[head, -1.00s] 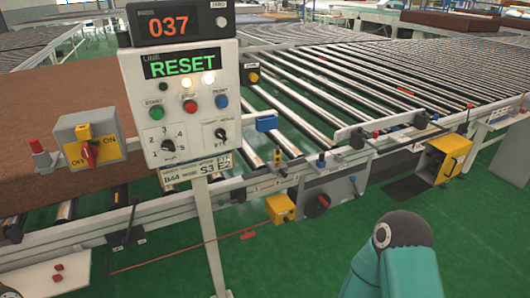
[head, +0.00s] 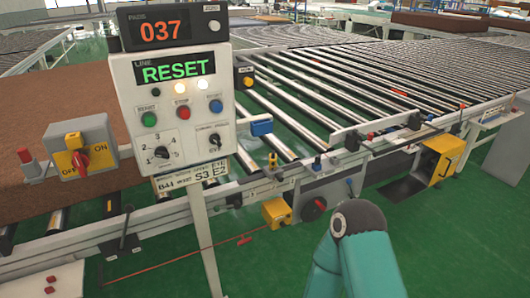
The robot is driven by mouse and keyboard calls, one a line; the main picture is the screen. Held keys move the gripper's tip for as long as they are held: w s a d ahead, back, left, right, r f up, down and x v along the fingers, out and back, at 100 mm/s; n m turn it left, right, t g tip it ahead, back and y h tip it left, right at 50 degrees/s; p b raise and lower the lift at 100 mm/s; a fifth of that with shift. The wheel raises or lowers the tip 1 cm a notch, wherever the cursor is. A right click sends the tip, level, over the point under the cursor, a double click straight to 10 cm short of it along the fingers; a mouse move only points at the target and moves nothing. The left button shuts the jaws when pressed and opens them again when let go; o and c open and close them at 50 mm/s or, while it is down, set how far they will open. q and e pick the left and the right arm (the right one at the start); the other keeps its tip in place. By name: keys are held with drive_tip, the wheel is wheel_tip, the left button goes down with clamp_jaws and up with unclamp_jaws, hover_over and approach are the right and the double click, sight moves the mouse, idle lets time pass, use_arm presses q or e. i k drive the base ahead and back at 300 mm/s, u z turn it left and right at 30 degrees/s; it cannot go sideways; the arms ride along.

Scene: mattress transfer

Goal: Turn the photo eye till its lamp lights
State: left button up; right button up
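I cannot tell for sure which part is the photo eye. A small blue block (head: 262,128) sits on the rail beside the control panel (head: 175,110). A dark box with an orange round face (head: 243,76) stands behind the panel's right edge. No lit lamp can be made out on either. The panel display (head: 175,69) reads RESET in green, and the counter (head: 165,31) above it reads 037. Two lamps (head: 191,86) on the panel glow. Neither gripper shows; only a teal arm link of mine is at the bottom right.
A yellow switch box (head: 78,160) with a red knob is at the left, before a brown mattress (head: 50,110). A roller conveyor (head: 350,85) runs to the back right. A yellow box (head: 277,212) and a larger yellow box (head: 442,160) sit along its front. Green floor (head: 450,240) is open at the right.

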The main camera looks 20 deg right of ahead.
sight(273, 157)
drive_tip(key=i, duration=0.95)
drive_tip(key=z, duration=0.05)
